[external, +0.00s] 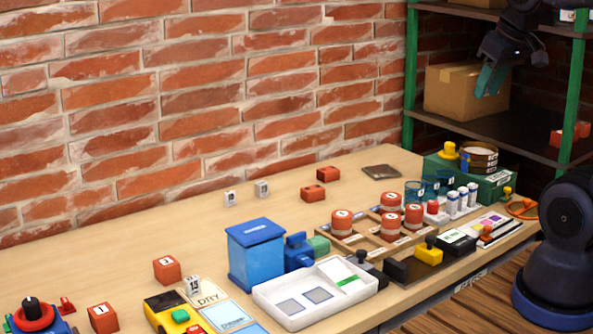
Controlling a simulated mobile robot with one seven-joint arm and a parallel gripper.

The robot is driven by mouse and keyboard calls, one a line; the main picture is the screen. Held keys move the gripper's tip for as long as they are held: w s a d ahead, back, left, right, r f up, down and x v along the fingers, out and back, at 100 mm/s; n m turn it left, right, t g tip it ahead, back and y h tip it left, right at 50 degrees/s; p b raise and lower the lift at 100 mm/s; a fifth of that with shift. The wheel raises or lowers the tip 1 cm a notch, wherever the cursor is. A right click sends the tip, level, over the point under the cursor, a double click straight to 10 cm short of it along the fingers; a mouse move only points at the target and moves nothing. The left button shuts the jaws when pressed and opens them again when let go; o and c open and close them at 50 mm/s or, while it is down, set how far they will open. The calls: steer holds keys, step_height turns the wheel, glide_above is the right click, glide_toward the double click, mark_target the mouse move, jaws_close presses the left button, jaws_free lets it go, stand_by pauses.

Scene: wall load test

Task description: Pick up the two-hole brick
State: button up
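Two small red-orange bricks lie on the wooden table near the brick wall: one nearer (313,193) and one just behind it to the right (328,173). Dark spots show on their tops, but they are too small for me to count the holes, so I cannot tell which is the two-hole brick. My gripper (490,79), with teal fingers, hangs high at the upper right, in front of the shelf and well away from both bricks. Its fingers are seen at an angle, and the gap between them is unclear. No object shows at its fingertips.
Two labelled red blocks (167,269) (102,318) stand at the left. A blue box (256,254), a white tray (262,292) and a wooden rack with red-and-white round pieces (388,254) fill the middle. A green-posted shelf (409,75) stands at the right. The table's back left is clear.

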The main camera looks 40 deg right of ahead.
steer(key=o, duration=0.7)
steer(key=shift+c, duration=0.2)
steer(key=w+a+f+m+g, duration=0.15)
steer(key=w+a+m, duration=0.35)
steer(key=w, duration=0.7)
steer(key=w+a+f+m+g, duration=0.1)
steer(key=w+a+f+m, duration=0.2)
steer(key=w+a, duration=0.65)
steer(key=w+a+f+m+g, duration=0.1)
steer(key=w+a+f+m, duration=0.2)
steer(key=w+a+f, duration=0.4)
steer(key=w+a+f+m, duration=0.2)
steer(key=w+a+f, duration=0.15)
steer(key=f, duration=0.55)
steer(key=w+a+f+m+g, duration=0.1)
steer(key=w+a+f+m, duration=0.2)
steer(key=w+a+f, duration=0.4)
steer(key=shift+s+d+f, duration=0.15)
steer(key=shift+s+f, duration=0.15)
steer(key=shift+f, duration=1.6)
steer(key=shift+s+d+f, duration=0.2)
steer(key=shift+s+f, duration=0.15)
steer(key=shift+f, duration=1.6)
steer(key=shift+s+d+f, duration=0.15)
steer(key=shift+s+f, duration=0.15)
steer(key=shift+f, duration=1.6)
